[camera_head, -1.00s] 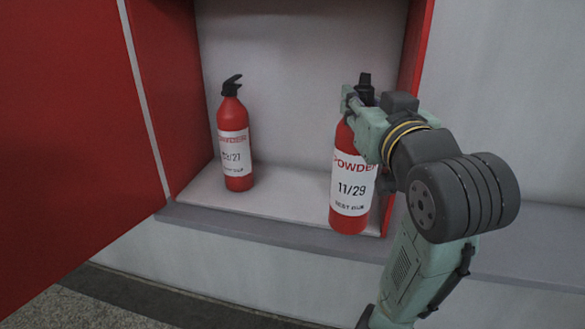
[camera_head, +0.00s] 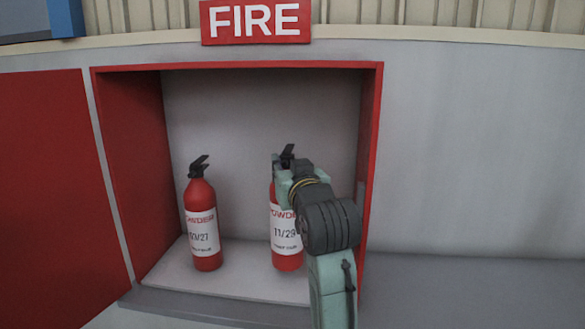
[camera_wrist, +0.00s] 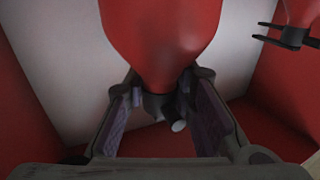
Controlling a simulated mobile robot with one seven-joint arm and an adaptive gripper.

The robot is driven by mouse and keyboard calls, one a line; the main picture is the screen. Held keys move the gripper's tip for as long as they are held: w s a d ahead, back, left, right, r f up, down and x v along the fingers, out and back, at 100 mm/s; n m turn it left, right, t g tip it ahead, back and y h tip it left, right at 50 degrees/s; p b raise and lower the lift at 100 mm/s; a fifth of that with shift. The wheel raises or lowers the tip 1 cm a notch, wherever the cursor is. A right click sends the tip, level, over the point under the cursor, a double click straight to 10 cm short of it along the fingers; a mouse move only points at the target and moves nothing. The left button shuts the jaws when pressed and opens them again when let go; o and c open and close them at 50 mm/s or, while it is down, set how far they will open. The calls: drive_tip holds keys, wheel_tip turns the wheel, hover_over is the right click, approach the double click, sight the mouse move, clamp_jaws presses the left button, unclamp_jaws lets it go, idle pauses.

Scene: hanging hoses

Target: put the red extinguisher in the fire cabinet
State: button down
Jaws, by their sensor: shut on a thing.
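My gripper (camera_head: 283,180) is shut on the neck of a red extinguisher (camera_head: 287,262) with a white label reading 11/29. It is upright inside the open red fire cabinet (camera_head: 372,130), right of the middle. I cannot tell whether its base touches the cabinet floor. The wrist view shows its red body (camera_wrist: 160,40), with my fingers (camera_wrist: 165,95) on both sides of the dark neck. A second red extinguisher (camera_head: 202,225) stands upright on the cabinet floor at the left. Its dark handle shows at the wrist view's right (camera_wrist: 288,36).
The cabinet's red door (camera_head: 45,190) is swung open to the left. A red FIRE sign (camera_head: 256,22) sits above the opening. A grey ledge (camera_head: 440,285) runs along the wall. There is a gap between the two extinguishers and some room to the right.

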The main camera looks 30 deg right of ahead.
drive_tip(key=shift+w+r, duration=0.15)
drive_tip(key=shift+w, duration=0.25)
drive_tip(key=shift+w+f, duration=0.2)
drive_tip(key=shift+f, duration=0.05)
drive_tip(key=shift+f+p, duration=0.45)
drive_tip(key=shift+f, duration=1.2)
drive_tip(key=c, duration=1.8)
unclamp_jaws()
drive_tip(key=shift+f, duration=0.2)
drive_tip(key=o, duration=0.4)
drive_tip(key=shift+o, duration=0.2)
drive_tip(key=shift+r, duration=0.15)
